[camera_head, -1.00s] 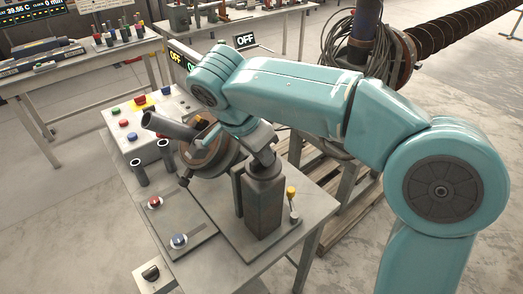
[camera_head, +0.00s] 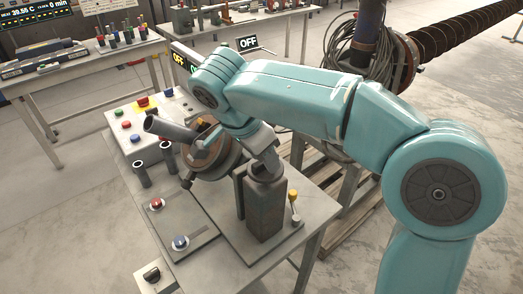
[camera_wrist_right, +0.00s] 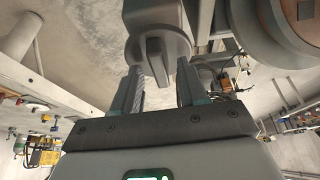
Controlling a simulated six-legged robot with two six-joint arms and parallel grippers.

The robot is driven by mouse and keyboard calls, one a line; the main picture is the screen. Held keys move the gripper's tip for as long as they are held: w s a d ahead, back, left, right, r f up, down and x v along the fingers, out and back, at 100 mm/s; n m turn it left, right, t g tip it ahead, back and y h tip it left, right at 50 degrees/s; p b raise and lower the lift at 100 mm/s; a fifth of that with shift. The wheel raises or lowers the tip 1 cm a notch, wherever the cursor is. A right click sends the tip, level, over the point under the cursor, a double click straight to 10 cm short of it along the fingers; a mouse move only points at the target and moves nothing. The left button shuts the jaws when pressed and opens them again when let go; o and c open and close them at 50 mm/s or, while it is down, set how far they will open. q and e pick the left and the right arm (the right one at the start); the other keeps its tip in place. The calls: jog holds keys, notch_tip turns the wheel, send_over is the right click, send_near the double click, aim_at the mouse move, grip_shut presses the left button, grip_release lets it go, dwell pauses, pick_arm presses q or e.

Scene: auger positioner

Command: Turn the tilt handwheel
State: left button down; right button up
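The auger positioner stands on the grey bench, with a brown round drum (camera_head: 210,153), a dark tube (camera_head: 170,129) and a grey upright post (camera_head: 265,208). My right arm reaches over it from the right, and its wrist hangs down above the post. In the right wrist view, my right gripper (camera_wrist_right: 160,70) has its two fingers apart, on either side of a grey rib on a rounded grey housing (camera_wrist_right: 178,38). Gaps seem to show beside the rib. The brown drum is at the upper right there. I cannot make out the tilt handwheel for certain. My left gripper is not in view.
A control box (camera_head: 140,121) with coloured buttons stands behind the drum. Red and blue buttons sit on a front plate (camera_head: 172,225). A yellow-topped lever (camera_head: 293,200) stands right of the post. Other tables with tools are at the back; a long auger is at upper right.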

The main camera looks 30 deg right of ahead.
jog(key=p+v, duration=0.3)
jog(key=v, duration=1.3)
jog(key=shift+r+p, duration=0.2)
jog(key=shift+p, duration=0.15)
jog(key=shift+s, duration=0.1)
